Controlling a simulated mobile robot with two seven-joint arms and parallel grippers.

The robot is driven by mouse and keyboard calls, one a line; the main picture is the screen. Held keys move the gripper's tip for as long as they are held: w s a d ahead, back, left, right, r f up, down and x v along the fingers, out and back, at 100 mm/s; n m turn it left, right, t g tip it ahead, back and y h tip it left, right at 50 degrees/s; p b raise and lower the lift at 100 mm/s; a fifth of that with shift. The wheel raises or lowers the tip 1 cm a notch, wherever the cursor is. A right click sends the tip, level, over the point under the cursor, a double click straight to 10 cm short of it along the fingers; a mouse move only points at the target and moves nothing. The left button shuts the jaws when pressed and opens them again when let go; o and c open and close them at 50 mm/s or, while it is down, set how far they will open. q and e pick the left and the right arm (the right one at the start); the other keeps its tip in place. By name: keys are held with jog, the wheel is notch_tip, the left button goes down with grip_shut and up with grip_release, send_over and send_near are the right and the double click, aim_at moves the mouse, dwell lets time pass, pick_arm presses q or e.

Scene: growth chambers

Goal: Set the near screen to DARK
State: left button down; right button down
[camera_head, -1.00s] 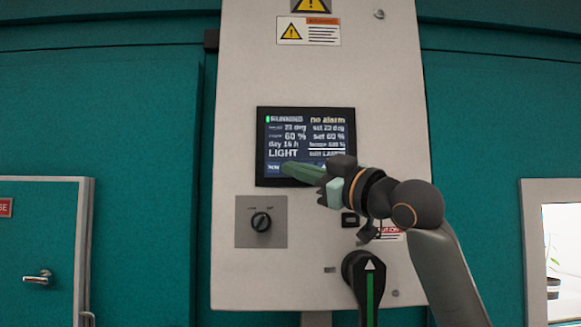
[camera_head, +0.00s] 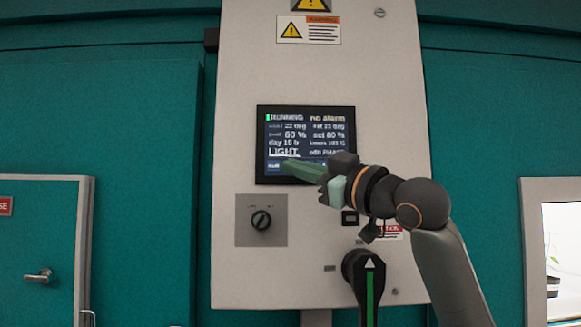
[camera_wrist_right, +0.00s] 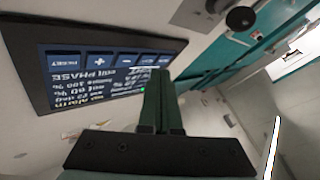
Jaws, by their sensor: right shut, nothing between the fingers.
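The near screen (camera_head: 305,125) is a dark display on the pale panel. It reads RUNNING, no alarm and LIGHT, with LIGHT underlined and an edit line that reads PHASE. It also shows upside down in the right wrist view (camera_wrist_right: 100,85), with a row of blue buttons including plus and minus along its edge. My right gripper (camera_head: 288,164) is shut and empty, its green fingertips over the screen's lower button row. The fingers also show in the wrist view (camera_wrist_right: 160,90), near the row's end. I cannot tell whether they touch. My left gripper is out of view.
Below the screen are a rotary knob (camera_head: 261,220) on a grey plate and a large black handle with a green stripe (camera_head: 370,285). Warning labels (camera_head: 308,28) are above. A teal door (camera_head: 40,250) is at left, a lit window (camera_head: 562,260) at right.

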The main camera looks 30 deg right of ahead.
jog(key=s+a, duration=0.1)
jog(key=s, duration=0.2)
jog(key=s+a, duration=0.1)
jog(key=shift+s+a, duration=0.15)
jog(key=shift+a, duration=0.15)
jog(key=shift+r, duration=0.1)
dwell(3.3)
